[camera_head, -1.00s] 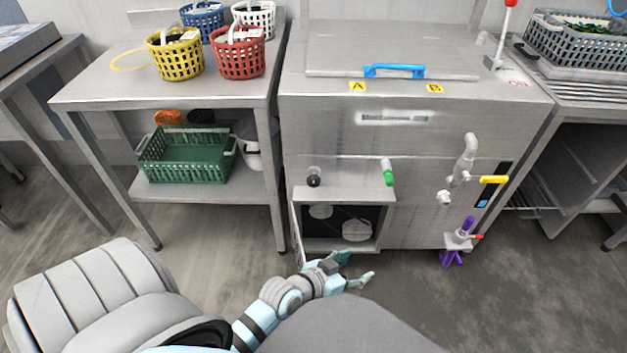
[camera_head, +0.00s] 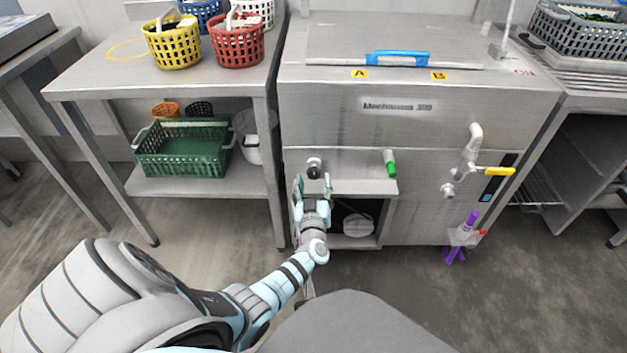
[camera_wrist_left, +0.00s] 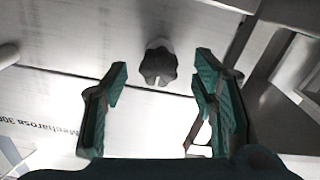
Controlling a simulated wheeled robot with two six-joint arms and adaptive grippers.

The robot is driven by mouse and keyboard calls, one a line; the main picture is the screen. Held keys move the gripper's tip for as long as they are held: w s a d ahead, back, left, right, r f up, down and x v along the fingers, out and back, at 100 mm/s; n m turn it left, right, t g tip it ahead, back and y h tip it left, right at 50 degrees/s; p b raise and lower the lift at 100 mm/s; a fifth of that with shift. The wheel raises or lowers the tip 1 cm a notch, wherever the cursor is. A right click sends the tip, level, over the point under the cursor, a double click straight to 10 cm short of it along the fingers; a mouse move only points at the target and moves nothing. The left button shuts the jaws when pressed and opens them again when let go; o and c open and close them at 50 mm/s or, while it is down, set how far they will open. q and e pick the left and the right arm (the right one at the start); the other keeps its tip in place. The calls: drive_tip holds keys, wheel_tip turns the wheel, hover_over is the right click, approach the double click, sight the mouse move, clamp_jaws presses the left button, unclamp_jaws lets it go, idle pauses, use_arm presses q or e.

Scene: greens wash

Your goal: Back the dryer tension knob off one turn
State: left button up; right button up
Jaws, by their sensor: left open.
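A black lobed knob (camera_head: 313,172) sits on the front of the steel machine (camera_head: 440,130), above the left side of an open compartment. My left gripper (camera_head: 313,188) is in front of the machine, just below the knob, pointing up toward it with its fingers apart. In the left wrist view the knob (camera_wrist_left: 158,66) shows between and slightly beyond the two green-padded fingertips (camera_wrist_left: 161,75); no contact shows. The gripper is open and empty. My right gripper does not show.
A green-handled lever (camera_head: 390,163) is right of the knob. The open compartment (camera_head: 378,222) lies below, partly hidden by my arm. A steel table (camera_head: 150,85) with baskets stands left.

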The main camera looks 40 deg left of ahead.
use_arm(q)
drive_tip(key=shift+w+a+f+b, duration=0.2)
drive_tip(key=shift+w+a+b, duration=0.1)
drive_tip(key=shift+w+a, duration=0.25)
drive_tip(key=shift+w+a+r, duration=0.2)
drive_tip(key=shift+w+a, duration=0.05)
drive_tip(key=shift+w, duration=0.35)
drive_tip(key=c, duration=1.2)
drive_tip(key=shift+o, duration=0.2)
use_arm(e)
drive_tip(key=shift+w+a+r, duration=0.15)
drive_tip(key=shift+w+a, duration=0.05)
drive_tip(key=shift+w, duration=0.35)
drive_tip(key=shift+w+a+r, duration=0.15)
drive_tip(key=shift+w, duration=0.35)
use_arm(q)
drive_tip(key=shift+n, duration=0.4)
